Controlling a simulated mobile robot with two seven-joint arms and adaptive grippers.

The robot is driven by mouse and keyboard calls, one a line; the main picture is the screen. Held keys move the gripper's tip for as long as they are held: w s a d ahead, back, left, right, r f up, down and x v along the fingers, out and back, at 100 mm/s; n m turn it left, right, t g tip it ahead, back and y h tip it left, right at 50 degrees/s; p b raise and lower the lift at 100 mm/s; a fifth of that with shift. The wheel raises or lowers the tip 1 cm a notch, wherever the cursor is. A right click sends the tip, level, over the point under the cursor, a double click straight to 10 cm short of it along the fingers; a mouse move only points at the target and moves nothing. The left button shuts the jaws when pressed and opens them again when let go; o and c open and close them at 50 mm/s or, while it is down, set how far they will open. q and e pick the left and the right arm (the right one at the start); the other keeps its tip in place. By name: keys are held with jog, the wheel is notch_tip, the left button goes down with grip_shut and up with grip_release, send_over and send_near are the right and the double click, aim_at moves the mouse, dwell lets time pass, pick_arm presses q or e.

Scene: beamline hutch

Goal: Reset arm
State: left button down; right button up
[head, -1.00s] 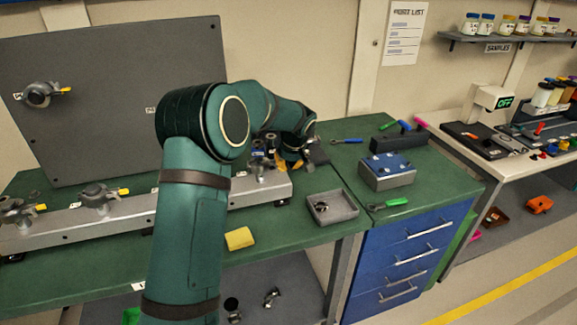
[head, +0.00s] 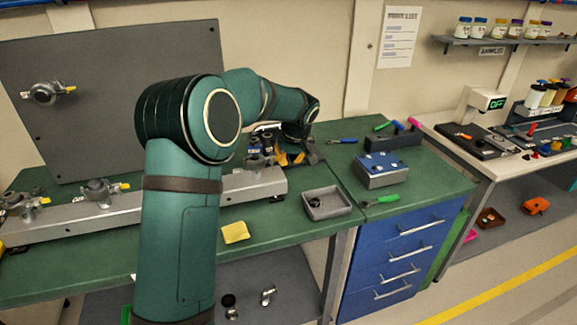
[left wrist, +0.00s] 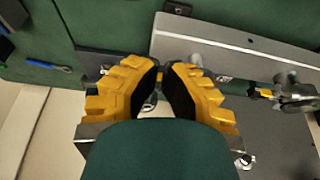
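My left arm reaches across the green bench in the head view. My left gripper (head: 290,158) is at the far end of the grey rail (head: 235,184), partly hidden behind the forearm and fittings. In the left wrist view its yellow, black-padded fingers (left wrist: 164,82) lean towards each other with a narrow gap between them. Metal parts show behind the gap; I see nothing clearly held. The rail (left wrist: 235,47) also shows there, beyond the fingers. My right gripper is in neither view.
A grey tray (head: 345,211), a yellow block (head: 235,232) and a blue-topped box (head: 380,179) are on the bench. Clamps (head: 98,192) stand along the rail. A grey panel (head: 120,80) rises behind.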

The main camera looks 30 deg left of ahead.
pick_arm(q)
jog(key=shift+v, duration=2.3)
